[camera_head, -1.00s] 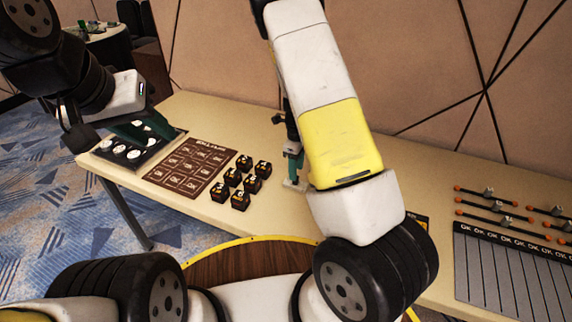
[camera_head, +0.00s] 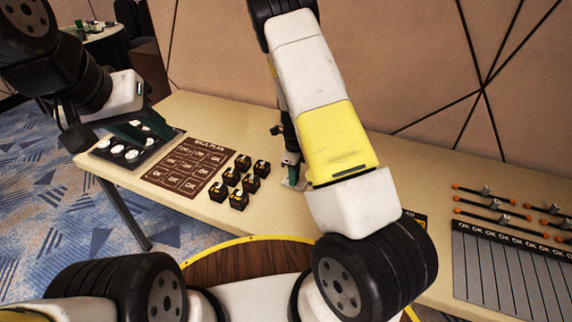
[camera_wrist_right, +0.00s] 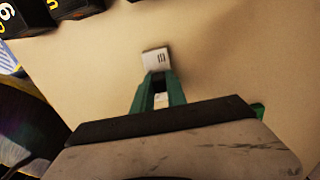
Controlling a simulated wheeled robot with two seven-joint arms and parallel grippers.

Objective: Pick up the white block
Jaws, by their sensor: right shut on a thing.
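In the head view my right gripper (camera_head: 291,178) is low at the tabletop, partly behind my right arm, and the block is hard to make out there. I cannot tell whether the block touches the table. My left gripper (camera_head: 148,130) hangs at the left over the dark tray, its green fingers apart and empty.
On the beige table (camera_head: 330,235) lie a brown grid board (camera_head: 185,168), several dark numbered cubes (camera_head: 239,199) and a dark tray (camera_head: 110,160) with white discs. At the right are orange-tipped rods (camera_head: 490,203) and a grey slotted panel (camera_head: 510,270). A wall stands behind.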

